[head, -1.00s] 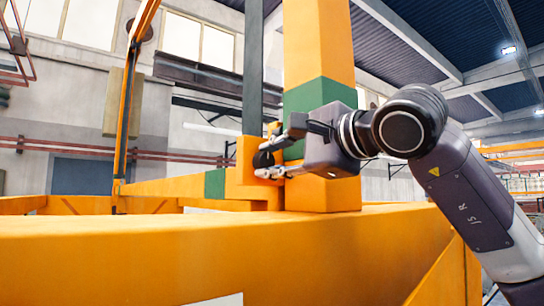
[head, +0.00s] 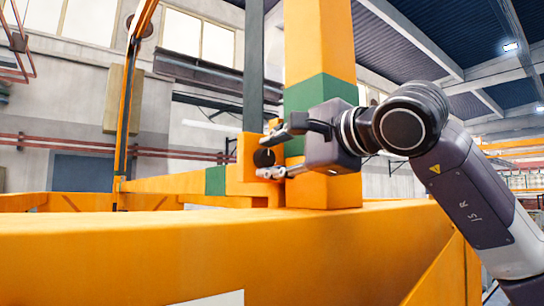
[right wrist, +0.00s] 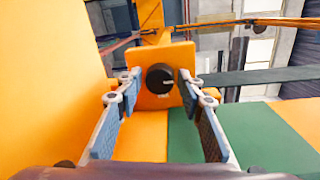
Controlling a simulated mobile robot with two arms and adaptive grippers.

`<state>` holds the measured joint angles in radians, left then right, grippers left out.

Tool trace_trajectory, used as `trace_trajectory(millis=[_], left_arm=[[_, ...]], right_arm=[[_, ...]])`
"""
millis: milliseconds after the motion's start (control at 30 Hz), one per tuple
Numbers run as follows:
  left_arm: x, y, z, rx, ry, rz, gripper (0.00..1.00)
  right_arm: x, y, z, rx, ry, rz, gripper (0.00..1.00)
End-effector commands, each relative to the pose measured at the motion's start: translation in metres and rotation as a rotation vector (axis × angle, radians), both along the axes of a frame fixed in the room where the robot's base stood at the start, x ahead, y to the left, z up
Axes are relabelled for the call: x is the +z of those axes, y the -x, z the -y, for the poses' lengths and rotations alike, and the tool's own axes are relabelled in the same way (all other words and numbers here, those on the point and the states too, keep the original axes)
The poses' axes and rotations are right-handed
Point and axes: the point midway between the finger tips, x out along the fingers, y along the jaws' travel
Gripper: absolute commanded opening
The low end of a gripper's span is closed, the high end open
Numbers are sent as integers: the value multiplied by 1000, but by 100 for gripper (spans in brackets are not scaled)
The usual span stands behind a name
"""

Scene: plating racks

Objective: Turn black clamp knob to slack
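The black clamp knob (head: 264,157) is a round dark disc on the face of an orange clamp block (head: 247,163), beside the orange and green post. In the right wrist view the knob (right wrist: 160,78) sits on the orange plate with a small light mark on its face. My right gripper (head: 270,156) is open at the knob, one finger above it and one below in the head view. In the right wrist view my right gripper's fingertips (right wrist: 159,82) stand either side of the knob, with gaps showing on both sides. My left gripper is not in view.
A thick orange post with a green band (head: 319,105) rises just behind my right gripper. A wide orange beam (head: 150,245) crosses the foreground below. A dark grey upright bar (head: 253,70) stands above the clamp block.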

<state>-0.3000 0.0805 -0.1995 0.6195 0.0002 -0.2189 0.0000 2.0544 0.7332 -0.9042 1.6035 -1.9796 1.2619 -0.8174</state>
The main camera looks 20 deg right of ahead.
Motion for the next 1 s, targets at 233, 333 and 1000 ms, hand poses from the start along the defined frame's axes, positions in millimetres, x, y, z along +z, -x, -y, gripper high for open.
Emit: trace_trajectory(millis=[233,333,1000], left_arm=[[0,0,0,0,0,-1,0],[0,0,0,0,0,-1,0],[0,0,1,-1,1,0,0]], right_arm=[[3,29,11,-1,0,5,35],[5,50,19,-1,-1,6,35],[8,112,40,0,1,1,35]])
